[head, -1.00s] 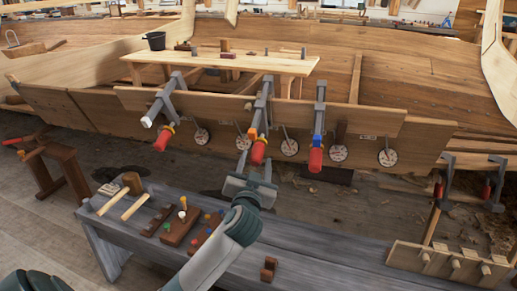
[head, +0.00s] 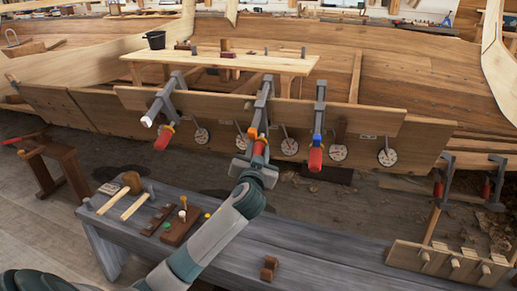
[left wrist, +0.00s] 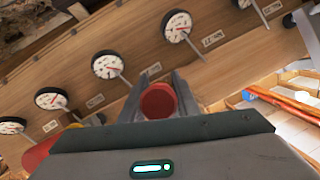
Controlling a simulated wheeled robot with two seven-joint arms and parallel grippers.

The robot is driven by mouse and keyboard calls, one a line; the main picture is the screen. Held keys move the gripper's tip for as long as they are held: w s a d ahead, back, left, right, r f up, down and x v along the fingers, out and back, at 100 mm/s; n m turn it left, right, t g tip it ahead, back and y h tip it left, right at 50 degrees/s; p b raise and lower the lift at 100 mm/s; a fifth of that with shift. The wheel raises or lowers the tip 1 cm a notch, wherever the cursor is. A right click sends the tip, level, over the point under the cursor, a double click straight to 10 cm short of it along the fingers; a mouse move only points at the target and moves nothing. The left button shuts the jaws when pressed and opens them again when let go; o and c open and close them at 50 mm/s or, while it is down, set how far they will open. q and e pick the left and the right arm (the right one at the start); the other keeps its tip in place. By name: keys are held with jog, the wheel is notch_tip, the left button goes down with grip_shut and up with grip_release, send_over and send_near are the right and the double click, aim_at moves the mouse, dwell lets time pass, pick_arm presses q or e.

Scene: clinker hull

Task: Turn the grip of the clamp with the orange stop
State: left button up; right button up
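The clamp with the orange stop (head: 253,133) is the middle one of three on the hull plank. Its red grip (head: 259,148) hangs at the lower end, partly hidden by my left gripper (head: 254,163). In the left wrist view the round end of the red grip (left wrist: 158,101) sits between the two fingers of my left gripper (left wrist: 160,92), with no clear gap on either side; the fingers look shut on it. My right gripper is out of view.
A clamp with a blue stop (head: 316,139) hangs to the right, and one with a yellow stop (head: 170,127) to the left. Round dials (head: 290,147) line the plank. Below, a grey bench (head: 330,261) holds a mallet (head: 131,181) and small blocks.

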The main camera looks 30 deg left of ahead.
pick_arm(q)
jog(key=c, duration=0.4)
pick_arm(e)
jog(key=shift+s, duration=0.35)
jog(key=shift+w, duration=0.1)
